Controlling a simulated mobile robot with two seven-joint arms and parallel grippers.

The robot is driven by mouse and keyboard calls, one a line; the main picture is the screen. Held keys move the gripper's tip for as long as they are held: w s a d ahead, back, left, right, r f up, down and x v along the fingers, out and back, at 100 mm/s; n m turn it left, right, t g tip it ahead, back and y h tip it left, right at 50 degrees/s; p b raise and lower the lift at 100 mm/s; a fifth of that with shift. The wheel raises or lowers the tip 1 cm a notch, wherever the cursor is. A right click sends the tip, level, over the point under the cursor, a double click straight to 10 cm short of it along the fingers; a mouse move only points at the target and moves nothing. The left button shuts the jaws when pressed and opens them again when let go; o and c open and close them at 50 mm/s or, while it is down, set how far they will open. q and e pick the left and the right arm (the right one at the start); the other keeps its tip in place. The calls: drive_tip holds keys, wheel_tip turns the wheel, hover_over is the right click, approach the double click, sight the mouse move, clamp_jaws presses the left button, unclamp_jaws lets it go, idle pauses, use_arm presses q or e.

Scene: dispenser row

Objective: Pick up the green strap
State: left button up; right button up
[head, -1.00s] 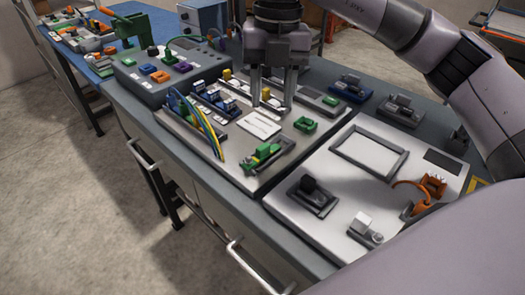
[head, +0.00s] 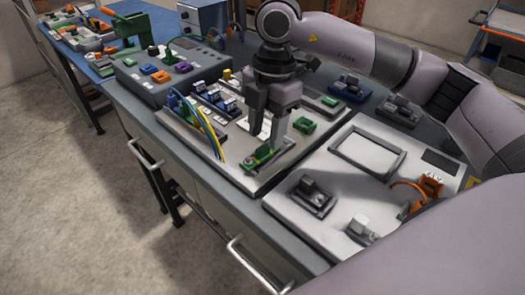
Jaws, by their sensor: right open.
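A green piece (head: 260,155), which looks like the green strap, lies in a small holder near the front edge of a light grey board (head: 236,160). My right gripper (head: 266,141) points down over it, with its jaws open. Its fingertips are close to the green piece and partly cover its upper side. I cannot tell whether they touch it. Nothing is seen held between the fingers. My left gripper is not in view.
A small green block (head: 303,126) sits right of the gripper. Blue and yellow cables (head: 207,128) arch up on the left. A grey box (head: 168,72) with coloured buttons stands behind. A white panel (head: 330,190) with a raised frame lies to the right.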

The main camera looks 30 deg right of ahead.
sight(262, 147)
drive_tip(key=f, duration=0.3)
drive_tip(key=shift+a+f, duration=0.1)
drive_tip(key=shift+a, duration=0.2)
clamp_jaws()
drive_tip(key=shift+w, duration=0.1)
wheel_tip(262, 147, up, 20)
drive_tip(key=shift+p, duration=0.4)
drive_tip(key=shift+d+r+p, duration=0.1)
drive_tip(key=shift+r+p, duration=1)
idle(1.0)
